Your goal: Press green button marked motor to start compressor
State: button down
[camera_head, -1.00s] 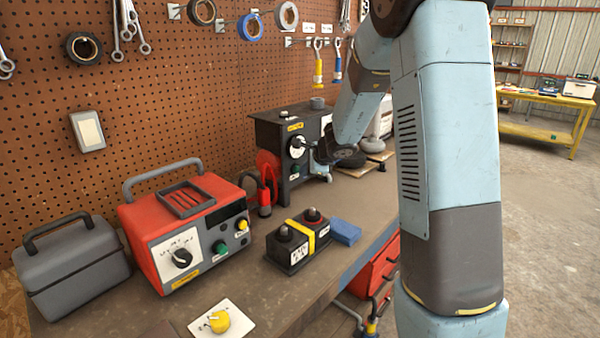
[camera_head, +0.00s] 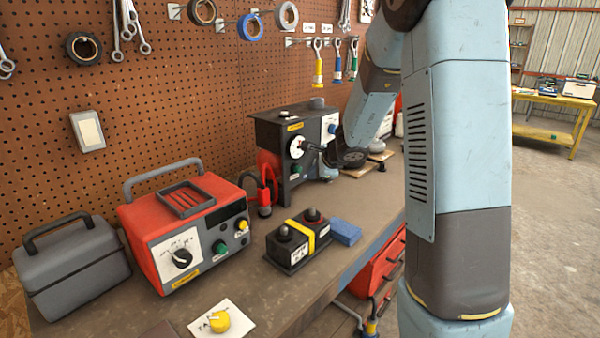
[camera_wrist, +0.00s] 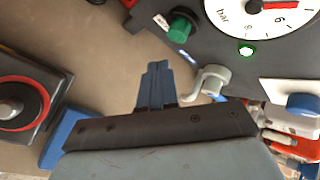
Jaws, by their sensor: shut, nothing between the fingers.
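The compressor (camera_head: 267,135) is a black machine with a round white gauge (camera_head: 297,146) on the bench. Its green button (camera_head: 296,170) sits below the gauge. In the wrist view the green button (camera_wrist: 181,27) is at the top, beside a small white label (camera_wrist: 161,21) too small to read. My gripper (camera_wrist: 156,68) is shut and empty; its tips point toward the compressor front. They appear below and left of the green button in that view, apart from it. In the head view my gripper is partly hidden, dark against the compressor's right side.
A grey hooked tap (camera_wrist: 207,84) and a blue knob (camera_wrist: 302,104) lie close right of my fingers. A small green lamp (camera_wrist: 246,50) is lit. A battery (camera_head: 289,250), a blue block (camera_head: 345,232) and a red charger (camera_head: 160,225) with its own green button stand nearer.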

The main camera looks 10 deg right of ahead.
jog(key=s+d, duration=0.1)
jog(key=s, duration=0.1)
jog(key=s+d, duration=0.2)
dwell(0.4)
jog(key=shift+a, duration=0.1)
